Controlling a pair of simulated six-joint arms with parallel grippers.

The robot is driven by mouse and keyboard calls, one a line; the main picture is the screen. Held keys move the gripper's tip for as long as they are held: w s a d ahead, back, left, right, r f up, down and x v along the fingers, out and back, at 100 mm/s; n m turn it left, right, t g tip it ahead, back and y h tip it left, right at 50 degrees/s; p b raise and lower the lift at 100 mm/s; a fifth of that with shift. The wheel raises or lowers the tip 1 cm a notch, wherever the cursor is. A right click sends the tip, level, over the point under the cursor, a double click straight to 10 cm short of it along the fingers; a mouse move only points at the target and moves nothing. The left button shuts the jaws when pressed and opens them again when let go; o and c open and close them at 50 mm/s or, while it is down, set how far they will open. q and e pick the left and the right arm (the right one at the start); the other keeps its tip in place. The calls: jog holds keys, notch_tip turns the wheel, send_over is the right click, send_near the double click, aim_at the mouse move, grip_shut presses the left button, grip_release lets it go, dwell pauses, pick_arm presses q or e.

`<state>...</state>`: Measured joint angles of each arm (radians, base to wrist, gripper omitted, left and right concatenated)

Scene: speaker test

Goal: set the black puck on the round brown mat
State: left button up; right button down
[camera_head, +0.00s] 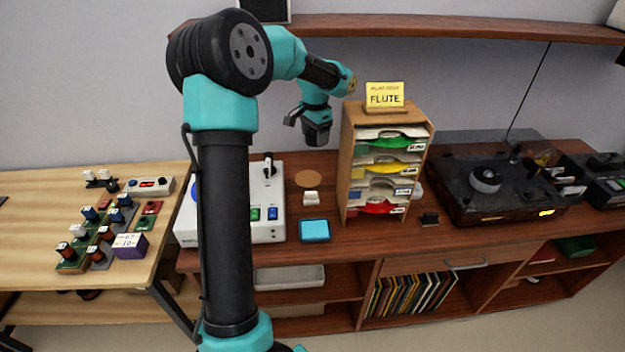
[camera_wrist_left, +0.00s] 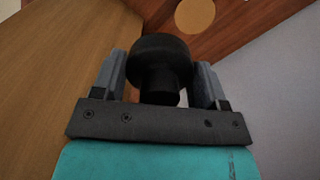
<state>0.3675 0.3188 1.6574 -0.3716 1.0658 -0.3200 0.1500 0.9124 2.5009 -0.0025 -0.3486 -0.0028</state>
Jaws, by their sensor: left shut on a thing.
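My left gripper (camera_head: 316,138) hangs above the back of the brown cabinet top, left of the wooden letter rack. In the left wrist view the gripper (camera_wrist_left: 160,85) is shut on the black puck (camera_wrist_left: 160,50), a dark round piece with a narrower stem between the two fingers. The round brown mat (camera_head: 308,180) lies flat on the cabinet top, below the gripper in the head view. It also shows in the left wrist view (camera_wrist_left: 194,14), beyond the puck and apart from it. My right gripper is not in view.
The letter rack (camera_head: 347,175), with a yellow FLUTE sign (camera_head: 384,95), stands close right of the mat. A white device (camera_head: 268,212) stands left. A turntable (camera_head: 470,200) is farther right.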

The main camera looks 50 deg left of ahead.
pick_arm(q)
jog(key=w+a+f+m, duration=0.3)
jog(key=a+f+m, duration=0.3)
jog(key=a, duration=0.1)
jog(key=m, duration=0.8)
send_over(308, 178)
notch_tip(308, 178, down, 8)
jog(key=shift+r, duration=0.2)
jog(key=shift+f, duration=3.15)
jog(key=shift+f, duration=1.85)
jog(key=shift+f, duration=0.15)
